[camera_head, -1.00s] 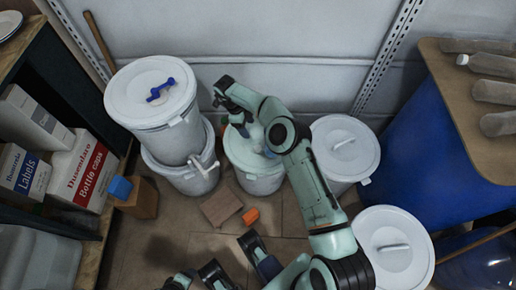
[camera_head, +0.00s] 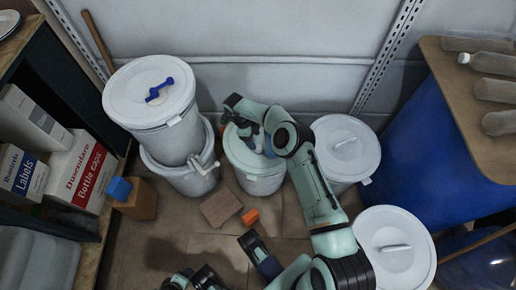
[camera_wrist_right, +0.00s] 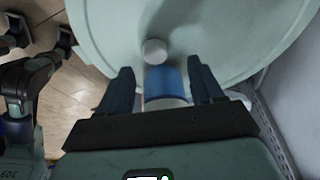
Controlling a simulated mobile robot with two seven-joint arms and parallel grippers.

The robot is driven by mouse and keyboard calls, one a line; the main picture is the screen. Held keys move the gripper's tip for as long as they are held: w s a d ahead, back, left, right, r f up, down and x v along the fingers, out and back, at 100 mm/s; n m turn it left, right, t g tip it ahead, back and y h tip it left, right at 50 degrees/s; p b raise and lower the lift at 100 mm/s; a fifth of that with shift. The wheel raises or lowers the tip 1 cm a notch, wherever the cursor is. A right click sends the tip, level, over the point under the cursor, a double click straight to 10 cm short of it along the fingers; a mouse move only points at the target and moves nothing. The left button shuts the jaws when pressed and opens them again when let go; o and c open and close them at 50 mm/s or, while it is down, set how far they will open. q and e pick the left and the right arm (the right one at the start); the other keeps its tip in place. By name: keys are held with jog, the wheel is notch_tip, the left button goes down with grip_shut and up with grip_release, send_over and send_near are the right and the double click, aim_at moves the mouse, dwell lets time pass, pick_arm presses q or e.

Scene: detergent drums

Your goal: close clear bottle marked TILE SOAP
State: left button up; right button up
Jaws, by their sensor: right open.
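My right gripper (camera_wrist_right: 159,66) is open in the right wrist view, above the pale green top of a drum. A bottle-like object with a blue band (camera_wrist_right: 165,80) and a whitish part shows between its two fingers, with a gap on each side. A small round white piece, perhaps a cap (camera_wrist_right: 154,51), shows just beyond the blue band. I cannot read any TILE SOAP marking. In the head view my right arm reaches over the middle drum (camera_head: 258,184) and hides much of its top. Dark gripper parts show at the bottom edge; I cannot tell the left gripper's state.
Stacked white drums (camera_head: 150,95) stand at left, with two lidded drums (camera_head: 345,148) (camera_head: 393,245) at right. A brown block (camera_head: 221,207) and an orange block (camera_head: 250,216) lie on the floor. A blue barrel (camera_head: 425,140) stands under a wooden top at right.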

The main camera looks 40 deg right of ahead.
aim_at(258, 148)
jog(key=x, duration=0.5)
jog(key=shift+s+a, duration=0.2)
jog(key=shift+s, duration=0.15)
jog(key=c, duration=1.1)
